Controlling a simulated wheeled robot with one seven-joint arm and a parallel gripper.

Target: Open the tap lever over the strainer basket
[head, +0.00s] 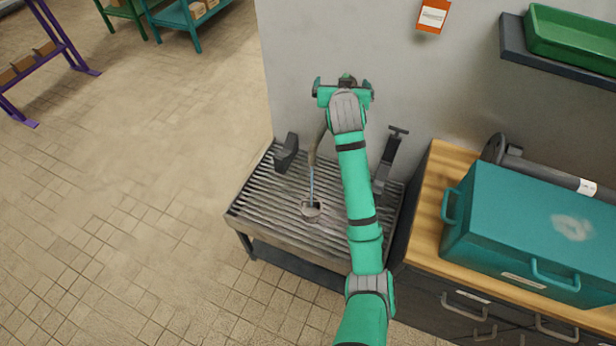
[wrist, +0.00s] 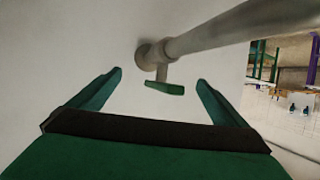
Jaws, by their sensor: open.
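The tap (wrist: 205,33) comes out of the wall as a grey pipe with a round flange. Its lever (wrist: 165,88) has a green grip and sits below the pipe in the wrist view. My gripper (wrist: 160,80) is open, with the lever between its spread fingers toward their tips; I see no contact. In the head view my gripper (head: 343,84) is up by the wall and hides the lever. The tap spout (head: 314,152) shows left of my arm. The small strainer basket (head: 311,210) stands below it on the slatted bench. A thin bluish line, apparently water, joins spout and basket.
The slatted bench (head: 258,205) carries a dark bracket (head: 286,153) at left and a dark upright tool (head: 390,160) right of my arm. A teal box (head: 530,235) stands on the wooden counter (head: 428,225).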

